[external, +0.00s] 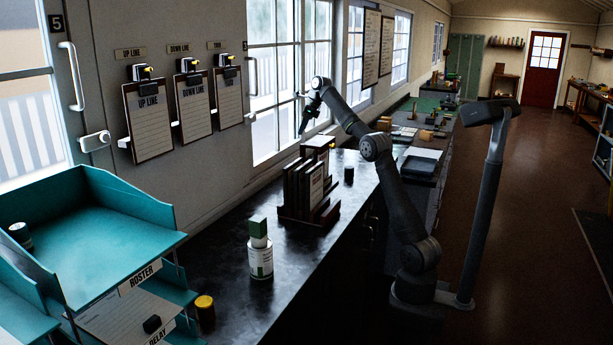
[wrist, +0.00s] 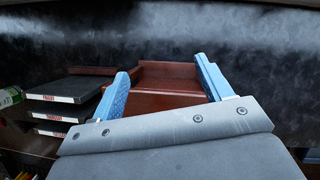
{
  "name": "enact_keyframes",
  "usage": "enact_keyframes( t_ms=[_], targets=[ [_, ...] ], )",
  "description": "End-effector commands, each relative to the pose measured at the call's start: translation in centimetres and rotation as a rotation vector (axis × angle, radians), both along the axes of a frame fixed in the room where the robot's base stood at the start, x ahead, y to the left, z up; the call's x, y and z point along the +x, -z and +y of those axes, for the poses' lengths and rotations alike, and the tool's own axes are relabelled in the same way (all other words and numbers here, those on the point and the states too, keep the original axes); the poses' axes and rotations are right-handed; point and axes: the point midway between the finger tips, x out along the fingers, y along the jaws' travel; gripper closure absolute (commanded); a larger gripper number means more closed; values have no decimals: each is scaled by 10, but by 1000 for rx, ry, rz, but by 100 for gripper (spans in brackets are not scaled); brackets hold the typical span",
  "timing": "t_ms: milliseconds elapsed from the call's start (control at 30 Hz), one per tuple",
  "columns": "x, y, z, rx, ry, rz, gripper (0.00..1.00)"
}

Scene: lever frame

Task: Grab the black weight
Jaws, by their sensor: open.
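A small black block (external: 152,324) lies on the paper in the lower teal tray at the bottom left; it may be the black weight. A small dark cylinder (external: 348,173) stands on the counter just right of the wooden rack; I cannot tell which of the two is meant. Neither is clear in the wrist view. My gripper (external: 305,124) is raised by the window, above and behind the rack in the external view. In the wrist view my gripper (wrist: 161,66) has its blue fingers apart, with nothing held between them. The red-brown rack (wrist: 168,85) lies beneath.
The wooden rack (external: 308,190) holds several upright dark boards. A green-capped bottle (external: 260,258) and a yellow-lidded jar (external: 205,312) stand nearer the camera. Teal trays (external: 110,235) fill the left. Three clipboards hang on the wall. The black counter between bottle and rack is clear.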

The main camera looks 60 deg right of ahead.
Motion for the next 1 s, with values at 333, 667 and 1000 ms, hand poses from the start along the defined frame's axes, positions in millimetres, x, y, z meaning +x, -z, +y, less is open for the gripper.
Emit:
enact_keyframes(
  t_ms=[333, 667, 1000],
  targets=[
    [-27, -2, -19, -134, -224, -18, 28],
    [-80, 3, -47, -382, -668, -15, 28],
    [-140, 18, -67, -590, -1124, 40, 28]
  ],
)
